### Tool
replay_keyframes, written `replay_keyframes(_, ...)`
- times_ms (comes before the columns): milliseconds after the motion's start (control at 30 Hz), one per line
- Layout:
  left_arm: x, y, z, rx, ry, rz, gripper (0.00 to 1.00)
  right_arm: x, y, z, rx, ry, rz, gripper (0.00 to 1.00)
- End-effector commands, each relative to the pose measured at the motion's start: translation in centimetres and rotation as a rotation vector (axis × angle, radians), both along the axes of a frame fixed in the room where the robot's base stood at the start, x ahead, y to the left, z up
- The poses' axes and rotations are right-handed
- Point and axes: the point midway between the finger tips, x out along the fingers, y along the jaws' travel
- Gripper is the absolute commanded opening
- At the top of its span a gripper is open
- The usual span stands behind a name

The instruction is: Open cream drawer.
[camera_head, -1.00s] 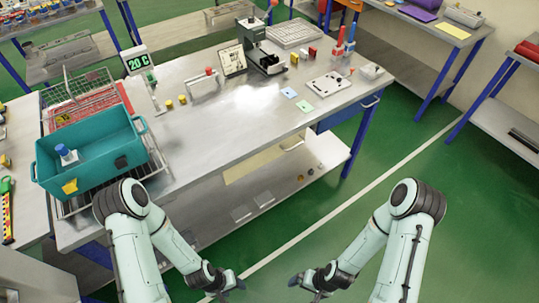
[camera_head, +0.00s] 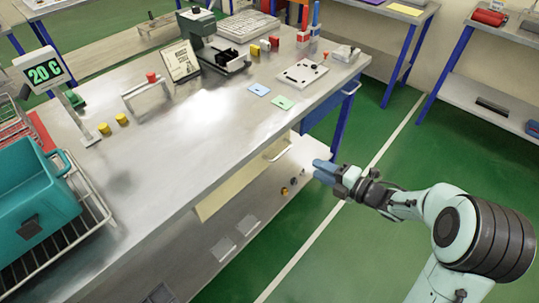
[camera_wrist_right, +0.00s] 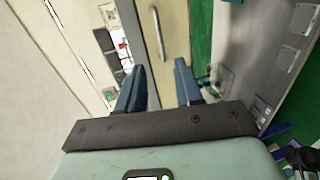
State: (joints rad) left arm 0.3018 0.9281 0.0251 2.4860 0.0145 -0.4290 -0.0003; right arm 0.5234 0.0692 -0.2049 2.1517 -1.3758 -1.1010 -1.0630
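The cream drawer (camera_head: 238,183) shows as a cream front under the near edge of the metal workbench (camera_head: 150,190), with a pale bar handle (camera_head: 278,150) near its right end. In the right wrist view the cream front (camera_wrist_right: 174,60) carries an upright metal bar handle (camera_wrist_right: 157,33), ahead of the fingers. My right gripper (camera_head: 320,172) is in front of the bench, to the right of and a little below the handle, apart from it. In the right wrist view its two blue fingers (camera_wrist_right: 159,88) are spread with nothing between them. My left gripper is out of view.
A blue drawer (camera_head: 344,100) with its own handle lies under the bench's right end. A lower shelf (camera_head: 255,215) holds small items below. A teal crate (camera_head: 35,200) stands on a wire rack at left. The green floor in front is clear.

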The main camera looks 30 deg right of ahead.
Motion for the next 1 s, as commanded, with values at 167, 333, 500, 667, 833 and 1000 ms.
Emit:
replay_keyframes(167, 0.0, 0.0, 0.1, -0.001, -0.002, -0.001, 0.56, 1.8, 0.9, -0.3, -0.003, -0.002, 0.007, 0.35)
replay_keyframes(333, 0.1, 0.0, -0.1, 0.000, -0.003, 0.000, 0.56, 5.1, 2.3, -1.1, 0.001, -0.001, 0.008, 0.35)
replay_keyframes(500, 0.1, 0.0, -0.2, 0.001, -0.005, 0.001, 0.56, 8.3, 3.6, -1.9, 0.000, 0.000, 0.006, 0.35)
replay_keyframes(667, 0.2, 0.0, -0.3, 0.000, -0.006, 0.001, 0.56, 10.5, 4.5, -2.4, -0.001, 0.001, 0.004, 0.35)
replay_keyframes(833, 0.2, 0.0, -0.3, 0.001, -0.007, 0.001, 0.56, 11.7, 4.9, -2.6, 0.000, 0.001, 0.002, 0.35)
replay_keyframes(1000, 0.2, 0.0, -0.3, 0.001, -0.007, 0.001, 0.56, 12.0, 5.0, -2.7, 0.000, 0.001, 0.001, 0.35)
